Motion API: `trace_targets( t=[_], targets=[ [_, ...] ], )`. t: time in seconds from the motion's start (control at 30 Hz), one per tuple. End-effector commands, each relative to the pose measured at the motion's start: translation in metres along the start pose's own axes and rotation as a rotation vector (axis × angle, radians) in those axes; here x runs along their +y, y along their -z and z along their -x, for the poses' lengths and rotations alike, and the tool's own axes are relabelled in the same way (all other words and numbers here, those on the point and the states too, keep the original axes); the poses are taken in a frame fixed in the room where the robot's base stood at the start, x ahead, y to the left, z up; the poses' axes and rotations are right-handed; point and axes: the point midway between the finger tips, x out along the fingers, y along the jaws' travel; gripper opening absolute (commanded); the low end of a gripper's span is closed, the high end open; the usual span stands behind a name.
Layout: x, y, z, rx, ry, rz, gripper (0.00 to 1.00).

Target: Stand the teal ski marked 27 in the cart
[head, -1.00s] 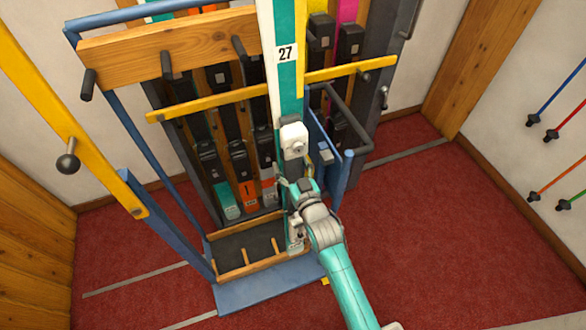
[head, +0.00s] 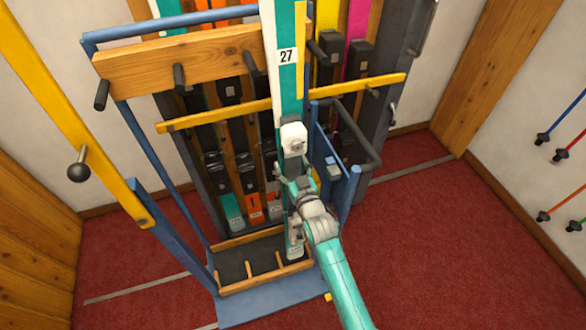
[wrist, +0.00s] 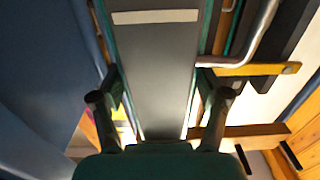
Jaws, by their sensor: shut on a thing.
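The teal ski marked 27 (head: 287,82) stands nearly upright in the head view, with a white stripe, a yellow edge and a white binding. My gripper (head: 300,188) is shut on it below the binding. In the wrist view the ski's dark grey face (wrist: 155,65) lies between the two fingers (wrist: 158,105). The cart has a blue frame, a wooden top board (head: 140,72) with dark pegs, and a low slotted tray (head: 228,288). The ski's lower end is at the tray's right end; I cannot tell whether it touches the tray floor.
Several other skis stand in a rack (head: 198,150) behind. Poles (head: 568,112) hang on the right wall. Red carpet (head: 440,250) is clear at the right.

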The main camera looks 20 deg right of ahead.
Motion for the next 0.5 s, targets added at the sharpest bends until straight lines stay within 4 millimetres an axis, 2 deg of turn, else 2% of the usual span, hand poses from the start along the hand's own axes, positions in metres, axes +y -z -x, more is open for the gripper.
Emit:
trace_targets(
  t=[0.13, 0.5],
  targets=[
    [0.0, 0.003, -0.009, 0.006, 0.0, 0.0, 0.06],
    [0.0, -0.018, -0.015, -0.004, 0.0, 0.0, 0.06]
  ],
)
